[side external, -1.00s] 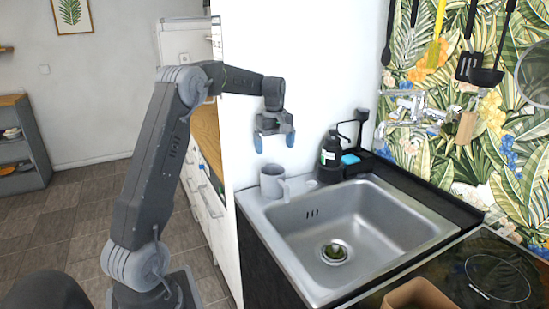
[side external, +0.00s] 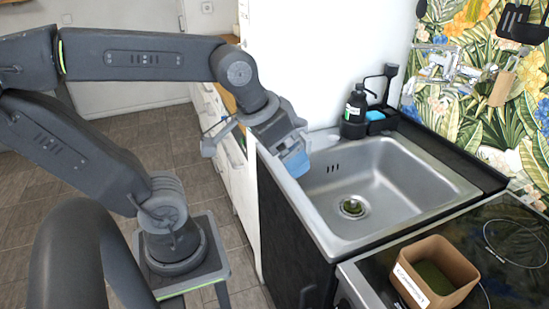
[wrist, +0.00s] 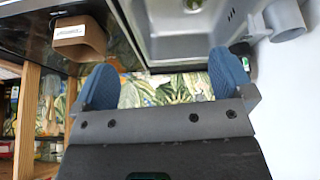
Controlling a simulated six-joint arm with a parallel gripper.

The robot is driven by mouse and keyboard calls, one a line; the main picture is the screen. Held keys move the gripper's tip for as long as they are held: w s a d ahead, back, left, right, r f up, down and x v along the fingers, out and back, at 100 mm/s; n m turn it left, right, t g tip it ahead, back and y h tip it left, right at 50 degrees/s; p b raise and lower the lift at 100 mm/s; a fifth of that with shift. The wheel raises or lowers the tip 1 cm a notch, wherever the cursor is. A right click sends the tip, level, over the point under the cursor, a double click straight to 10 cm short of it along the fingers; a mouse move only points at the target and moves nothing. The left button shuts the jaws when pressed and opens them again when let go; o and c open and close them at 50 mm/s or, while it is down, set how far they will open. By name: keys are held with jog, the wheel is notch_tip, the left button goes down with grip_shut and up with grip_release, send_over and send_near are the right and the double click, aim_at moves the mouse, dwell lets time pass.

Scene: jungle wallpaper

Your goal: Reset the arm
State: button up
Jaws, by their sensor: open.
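My gripper (side external: 290,152) hangs in front of the left end of the sink, tilted downward, with a blue fingertip pad showing. In the wrist view my gripper (wrist: 164,80) has its two blue pads wide apart, with nothing between them. My arm is bent, with its upper link nearly level. A grey mug (wrist: 286,18) shows at the top right of the wrist view, clear of the pads. In the side view the gripper hides the place by the sink's left corner.
The steel sink (side external: 425,195) has something green at its drain (side external: 352,208). A black bottle (side external: 355,105) and a blue sponge (side external: 375,116) stand behind it. A brown box (side external: 462,262) sits on the black hob (side external: 510,285). Utensils hang on the leafy wall.

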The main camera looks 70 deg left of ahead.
jog(key=shift+s+d+f+m, duration=0.25)
jog(key=shift+s+f+m, duration=0.05)
jog(key=shift+s, duration=0.2)
jog(key=shift+s+d+f+m, duration=0.25)
jog(key=shift+s+f+m, duration=0.05)
jog(key=shift+s, duration=0.15)
dwell(0.5)
